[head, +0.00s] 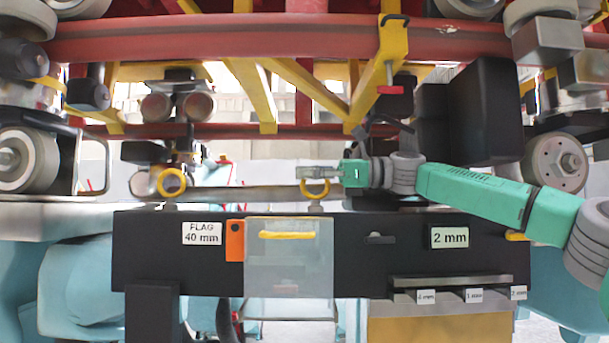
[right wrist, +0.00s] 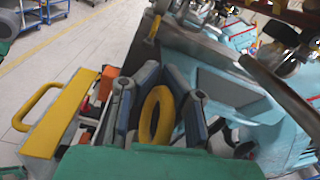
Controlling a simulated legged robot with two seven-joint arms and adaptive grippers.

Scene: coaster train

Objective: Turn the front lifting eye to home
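Two yellow ring-shaped lifting eyes stand above the black panel in the head view, a left one (head: 172,182) and a middle one (head: 316,194). My right gripper (head: 318,172) comes in from the right at the middle eye and hides its upper part. In the right wrist view the yellow ring (right wrist: 155,115) stands between the two fingers of the right gripper (right wrist: 161,72). The fingers look spread on either side of the ring, with a narrow gap on the right; contact on the left is unclear. My left gripper is not in view.
The black panel (head: 365,268) carries a FLAG 40 mm label (head: 202,233), an orange tag (head: 234,241), a clear pocket (head: 289,270) and a 2 mm label (head: 449,237). A red beam (head: 280,39) and yellow struts hang overhead. A black block (head: 485,110) stands above my right arm.

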